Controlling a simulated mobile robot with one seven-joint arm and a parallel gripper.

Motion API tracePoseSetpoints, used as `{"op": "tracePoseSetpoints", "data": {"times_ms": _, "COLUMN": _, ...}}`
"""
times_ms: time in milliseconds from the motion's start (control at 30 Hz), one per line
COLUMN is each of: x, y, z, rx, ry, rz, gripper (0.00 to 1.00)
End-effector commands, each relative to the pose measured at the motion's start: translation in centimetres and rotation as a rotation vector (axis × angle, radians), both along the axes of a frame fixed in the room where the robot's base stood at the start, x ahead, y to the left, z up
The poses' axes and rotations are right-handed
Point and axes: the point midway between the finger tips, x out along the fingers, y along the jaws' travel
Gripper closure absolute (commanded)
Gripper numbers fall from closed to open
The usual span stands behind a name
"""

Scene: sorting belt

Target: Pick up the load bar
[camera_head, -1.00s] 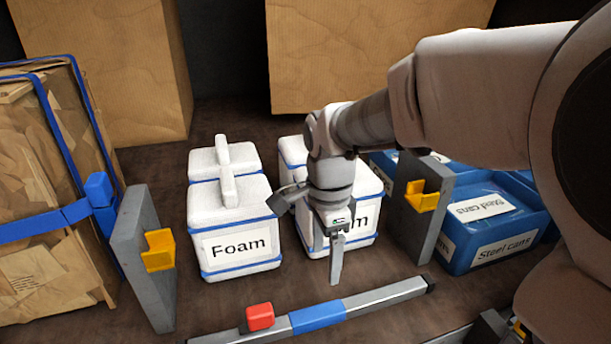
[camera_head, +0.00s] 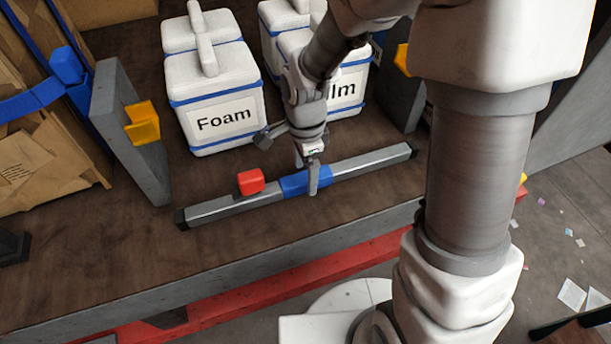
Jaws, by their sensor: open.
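The load bar (camera_head: 370,162) is a long grey metal bar with dark end caps and a blue band (camera_head: 292,184) at its middle. It lies on the brown deck near the front edge, slanting up to the right. A red block (camera_head: 250,182) sits at the bar, left of the blue band. My gripper (camera_head: 290,165) is open, just above and behind the blue band. One finger overlaps the band in the picture. I cannot tell whether it touches the bar.
White foam boxes (camera_head: 208,80) and a partly hidden white box (camera_head: 348,95) stand behind the bar. A grey post with a yellow bracket (camera_head: 143,125) stands at left, another yellow bracket (camera_head: 402,58) at right. The deck's front edge has a red rail (camera_head: 250,287) below.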

Motion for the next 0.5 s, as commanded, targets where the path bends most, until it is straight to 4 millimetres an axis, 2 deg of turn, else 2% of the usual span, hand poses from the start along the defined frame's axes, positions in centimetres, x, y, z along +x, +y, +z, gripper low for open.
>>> {"op": "tracePoseSetpoints", "data": {"times_ms": 133, "x": -0.03, "y": -0.08, "z": -1.47, "rx": -0.001, "ry": 0.002, "rz": -0.001, "gripper": 0.18}}
{"op": "tracePoseSetpoints", "data": {"times_ms": 400, "x": 0.03, "y": -0.07, "z": -1.64, "rx": 0.000, "ry": -0.001, "rz": -0.001, "gripper": 0.18}}
{"op": "tracePoseSetpoints", "data": {"times_ms": 500, "x": 0.03, "y": -0.07, "z": -1.63, "rx": 0.000, "ry": -0.001, "rz": -0.001, "gripper": 0.35}}
